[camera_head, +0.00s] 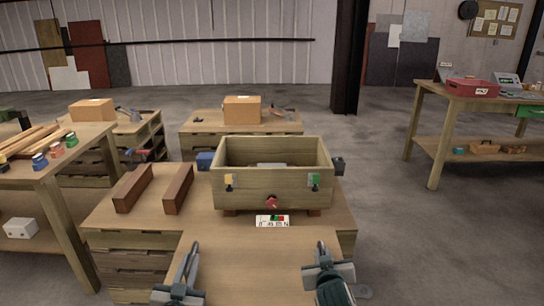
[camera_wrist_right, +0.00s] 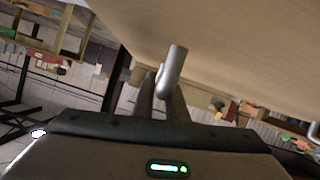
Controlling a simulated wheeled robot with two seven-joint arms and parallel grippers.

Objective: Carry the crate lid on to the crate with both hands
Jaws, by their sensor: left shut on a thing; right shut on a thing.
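The crate (camera_head: 272,192) is an open-topped wooden box with a yellow and a green latch on its front and a red round part low in the middle. It stands on a pallet table, with some greyish thing inside. The crate lid (camera_head: 255,265) is a flat wooden panel in front of the crate, nearer to me and apart from the crate's open top. My left gripper (camera_head: 181,284) is shut on the lid's left handle. My right gripper (camera_head: 327,272) is shut on its right handle. In the right wrist view, the metal handle (camera_wrist_right: 173,72) shows between the fingers, beside the lid (camera_wrist_right: 235,45).
Two brown wooden beams (camera_head: 178,189) lie left of the crate on the pallet table (camera_head: 100,215). A workbench (camera_head: 60,165) with jars stands at far left, another table (camera_head: 440,97) at right. The floor right of the crate is clear.

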